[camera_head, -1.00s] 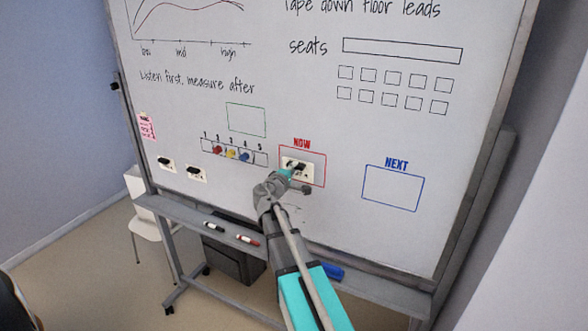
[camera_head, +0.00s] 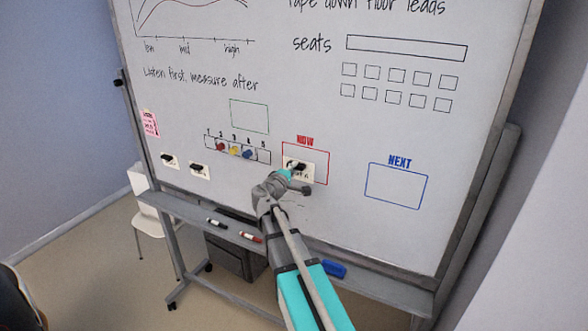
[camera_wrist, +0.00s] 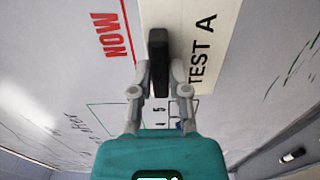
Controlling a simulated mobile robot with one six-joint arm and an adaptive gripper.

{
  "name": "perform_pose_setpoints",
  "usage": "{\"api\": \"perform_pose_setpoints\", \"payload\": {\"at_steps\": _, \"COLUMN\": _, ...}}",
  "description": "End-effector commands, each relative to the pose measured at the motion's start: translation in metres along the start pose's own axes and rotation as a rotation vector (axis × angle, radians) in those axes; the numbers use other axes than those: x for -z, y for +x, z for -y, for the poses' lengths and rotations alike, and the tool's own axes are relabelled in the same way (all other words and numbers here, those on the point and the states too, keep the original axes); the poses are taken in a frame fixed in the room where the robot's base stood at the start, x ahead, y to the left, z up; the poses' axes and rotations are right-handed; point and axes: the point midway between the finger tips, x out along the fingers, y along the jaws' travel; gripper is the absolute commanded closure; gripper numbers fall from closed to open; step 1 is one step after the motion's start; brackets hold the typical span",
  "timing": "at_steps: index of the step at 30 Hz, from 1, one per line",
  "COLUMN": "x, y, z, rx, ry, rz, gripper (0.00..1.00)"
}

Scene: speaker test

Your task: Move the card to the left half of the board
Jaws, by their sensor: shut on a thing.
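A white card (camera_head: 308,168) lies against the whiteboard (camera_head: 235,185), in the left part of the red NOW box (camera_head: 322,155). Its black handle (camera_wrist: 158,50) shows in the wrist view, and the card there reads "TEST A" (camera_wrist: 215,35). My gripper (camera_head: 292,171) reaches up to the card from below. In the wrist view its fingers (camera_wrist: 158,75) are shut on the black handle, one on each side. My gripper hides the card's lower left part in the head view.
Two white cards with black handles (camera_head: 169,161) (camera_head: 199,171) sit at the board's lower left, near a pink note (camera_head: 150,123). Coloured magnets (camera_head: 234,151) sit on a numbered strip left of the NOW box. The blue NEXT box (camera_head: 395,186) is empty. Markers and a blue eraser (camera_head: 334,268) lie on the tray (camera_head: 190,212).

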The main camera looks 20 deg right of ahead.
Motion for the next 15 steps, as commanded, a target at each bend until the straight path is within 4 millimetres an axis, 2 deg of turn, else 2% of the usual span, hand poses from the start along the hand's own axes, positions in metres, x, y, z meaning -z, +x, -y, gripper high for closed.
{"api": "perform_pose_setpoints", "payload": {"at_steps": 15, "x": -0.0004, "y": -0.0112, "z": 0.0000, "rx": 0.000, "ry": 0.000, "rz": 0.000, "gripper": 1.00}}
